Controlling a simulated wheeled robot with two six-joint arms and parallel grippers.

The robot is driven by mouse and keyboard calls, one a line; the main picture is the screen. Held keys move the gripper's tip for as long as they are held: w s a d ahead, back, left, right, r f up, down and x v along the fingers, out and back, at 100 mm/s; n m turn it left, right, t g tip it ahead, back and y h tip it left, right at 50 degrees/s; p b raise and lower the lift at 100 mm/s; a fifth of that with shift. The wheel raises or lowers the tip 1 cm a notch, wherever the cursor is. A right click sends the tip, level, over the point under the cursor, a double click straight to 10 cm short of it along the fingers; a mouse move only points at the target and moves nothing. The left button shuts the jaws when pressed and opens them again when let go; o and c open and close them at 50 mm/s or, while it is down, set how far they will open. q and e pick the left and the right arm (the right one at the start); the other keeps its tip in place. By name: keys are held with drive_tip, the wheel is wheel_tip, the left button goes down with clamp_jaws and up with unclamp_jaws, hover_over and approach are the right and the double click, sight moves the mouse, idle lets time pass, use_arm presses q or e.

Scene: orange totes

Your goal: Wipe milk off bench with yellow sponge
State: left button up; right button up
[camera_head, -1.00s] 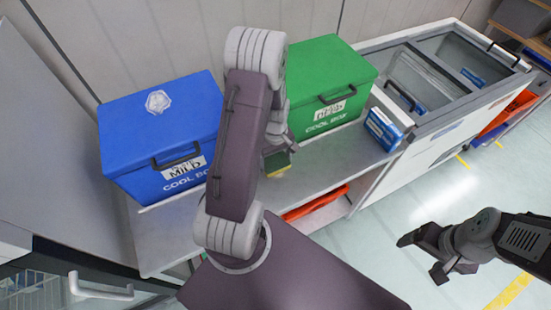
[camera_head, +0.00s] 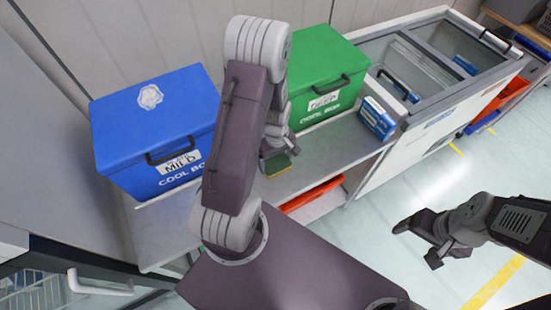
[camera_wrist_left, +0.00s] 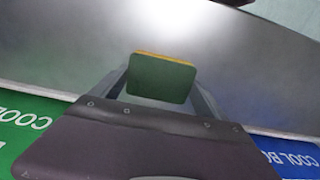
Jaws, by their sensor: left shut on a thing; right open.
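The sponge (camera_head: 277,166) shows green with a thin yellow layer, over the grey bench (camera_head: 335,152). My left gripper (camera_head: 279,157) is shut on it, partly hidden behind my arm in the head view. In the left wrist view the sponge (camera_wrist_left: 160,80) sits between the fingers, green face towards the camera and yellow at its far edge. I cannot tell whether it touches the bench. I cannot make out milk clearly; a pale bright patch beyond the sponge in the wrist view may be glare. My right gripper (camera_head: 417,244) is open and empty over the floor.
A blue cool box (camera_head: 155,115) and a green cool box (camera_head: 325,75) stand along the back of the bench. A blue and white carton (camera_head: 376,118) stands at its right, beside a glass-topped freezer (camera_head: 430,70). Orange totes (camera_head: 312,194) sit below.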

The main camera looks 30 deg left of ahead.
use_arm(q)
drive_tip(key=shift+w+a+r, duration=0.1)
drive_tip(key=shift+w+a, duration=0.05)
drive_tip(key=shift+a, duration=0.15)
drive_tip(key=shift+w+a+p, duration=0.2)
drive_tip(key=shift+w+a, duration=0.2)
drive_tip(key=shift+a, duration=0.4)
drive_tip(key=shift+w+a+p, duration=0.2)
drive_tip(key=shift+w+a, duration=0.2)
drive_tip(key=shift+a, duration=0.35)
drive_tip(key=shift+d, duration=0.1)
drive_tip(key=shift+r, duration=0.1)
wheel_tip(320, 180, up, 6)
drive_tip(key=p, duration=0.5)
drive_tip(key=shift+p, duration=0.3)
wheel_tip(320, 180, up, 3)
drive_tip(key=p, duration=0.2)
drive_tip(key=shift+p, duration=0.4)
